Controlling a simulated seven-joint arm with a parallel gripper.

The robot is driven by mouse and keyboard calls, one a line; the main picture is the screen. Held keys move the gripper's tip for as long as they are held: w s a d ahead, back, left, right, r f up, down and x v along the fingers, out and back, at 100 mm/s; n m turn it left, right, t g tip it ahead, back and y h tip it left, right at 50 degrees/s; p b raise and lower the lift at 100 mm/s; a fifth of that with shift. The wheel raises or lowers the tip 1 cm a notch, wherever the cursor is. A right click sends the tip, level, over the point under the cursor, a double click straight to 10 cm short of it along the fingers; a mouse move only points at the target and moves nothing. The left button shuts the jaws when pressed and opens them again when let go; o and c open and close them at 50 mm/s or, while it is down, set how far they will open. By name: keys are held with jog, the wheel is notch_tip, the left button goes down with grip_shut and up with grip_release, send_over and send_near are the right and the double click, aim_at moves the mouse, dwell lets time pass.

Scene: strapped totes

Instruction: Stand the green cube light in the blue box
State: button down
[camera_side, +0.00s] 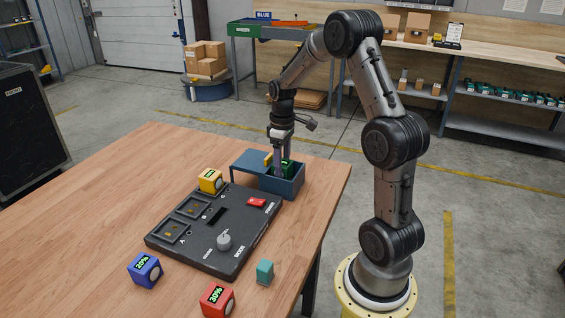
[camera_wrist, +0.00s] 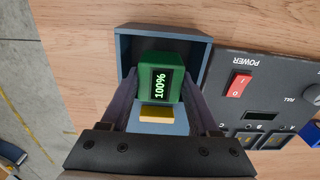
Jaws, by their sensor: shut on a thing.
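The green cube light (camera_side: 287,168) is between the fingers of my gripper (camera_side: 280,170), at the open right part of the blue box (camera_side: 290,187). The box's near wall hides the cube's lower part, so I cannot tell if it touches the floor. In the wrist view, the green cube (camera_wrist: 161,70) shows a "100%" display, with a finger of my gripper (camera_wrist: 160,88) on each side. The blue box's walls (camera_wrist: 124,55) surround the cube there. A blue lid (camera_side: 250,160) with a yellow handle (camera_side: 268,159) covers the box's left part; the handle (camera_wrist: 158,113) lies close to the cube.
A black console (camera_side: 225,245) with a red power switch (camera_side: 257,203) stands beside the box. A yellow cube (camera_side: 210,181) sits at its far edge. A blue cube (camera_side: 145,270), a red cube (camera_side: 217,300) and a teal block (camera_side: 265,272) are near the front. The left table area is clear.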

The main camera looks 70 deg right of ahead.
jog(key=shift+f, duration=1.1)
dwell(0.6)
jog(key=shift+f, duration=0.2)
grip_release()
dwell(0.4)
jog(key=shift+r, duration=4.5)
jog(key=shift+a, duration=0.1)
